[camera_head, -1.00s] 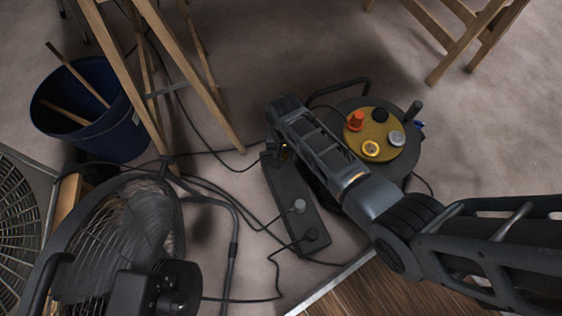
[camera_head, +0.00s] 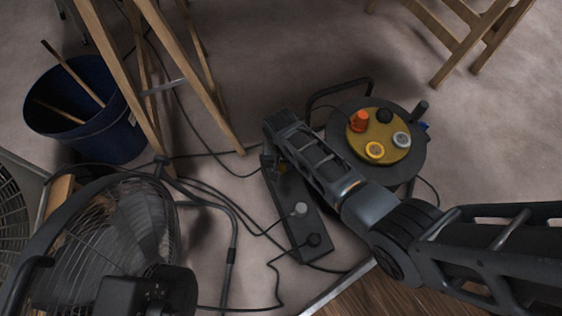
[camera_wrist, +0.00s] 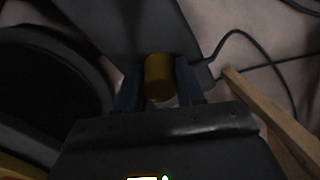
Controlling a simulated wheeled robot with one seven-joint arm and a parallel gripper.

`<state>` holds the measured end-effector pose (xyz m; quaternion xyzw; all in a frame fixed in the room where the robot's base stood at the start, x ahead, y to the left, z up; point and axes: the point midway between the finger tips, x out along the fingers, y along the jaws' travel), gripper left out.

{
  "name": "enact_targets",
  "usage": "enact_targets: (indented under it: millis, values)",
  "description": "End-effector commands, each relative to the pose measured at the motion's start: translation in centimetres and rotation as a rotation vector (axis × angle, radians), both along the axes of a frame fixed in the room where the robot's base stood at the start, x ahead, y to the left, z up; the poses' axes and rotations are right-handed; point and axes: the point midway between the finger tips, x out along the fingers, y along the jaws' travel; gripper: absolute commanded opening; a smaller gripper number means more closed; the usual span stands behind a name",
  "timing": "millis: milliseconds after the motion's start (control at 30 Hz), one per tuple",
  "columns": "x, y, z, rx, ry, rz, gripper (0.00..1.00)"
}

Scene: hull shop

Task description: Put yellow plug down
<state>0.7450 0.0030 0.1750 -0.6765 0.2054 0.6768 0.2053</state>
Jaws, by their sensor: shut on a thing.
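The yellow plug (camera_wrist: 158,76) sits between the two dark fingers of my gripper (camera_wrist: 159,88) in the wrist view, and the gripper is shut on it. In the head view my arm covers most of the gripper; a small yellow patch of the plug (camera_head: 282,168) shows beside the arm's end, over the far end of a black power strip (camera_head: 283,195). The strip lies on the floor. I cannot tell whether the plug touches the strip.
A grey plug (camera_head: 300,209) and a black plug (camera_head: 313,240) sit in the strip's near part. A cable reel (camera_head: 415,160) stands right, a floor fan (camera_head: 125,235) and blue bucket (camera_head: 105,140) left. Wooden trestle legs (camera_head: 215,125) rise behind. Loose cables cross the floor.

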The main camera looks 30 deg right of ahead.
Motion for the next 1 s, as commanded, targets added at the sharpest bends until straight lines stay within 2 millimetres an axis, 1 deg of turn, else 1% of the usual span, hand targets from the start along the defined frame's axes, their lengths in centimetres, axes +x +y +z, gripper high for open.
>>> enact_targets:
  millis: [33, 67, 300, 533, 667, 767, 1000]
  values:
    - [0.0, 0.0, -0.2, 0.000, 0.000, 0.000, 0.00]
    - [0.0, 0.0, -0.2, 0.000, 0.000, 0.000, 0.40]
    - [0.0, 0.0, -0.1, 0.000, 0.000, 0.000, 0.63]
    - [0.0, 0.0, -0.1, 0.000, 0.000, 0.000, 0.64]
    - [0.1, 0.0, 0.8, 0.000, -0.001, 0.000, 0.64]
    - [0.1, 0.0, 2.4, 0.000, -0.001, 0.000, 0.64]
    - [0.0, 0.0, 7.5, 0.000, -0.002, 0.000, 0.64]
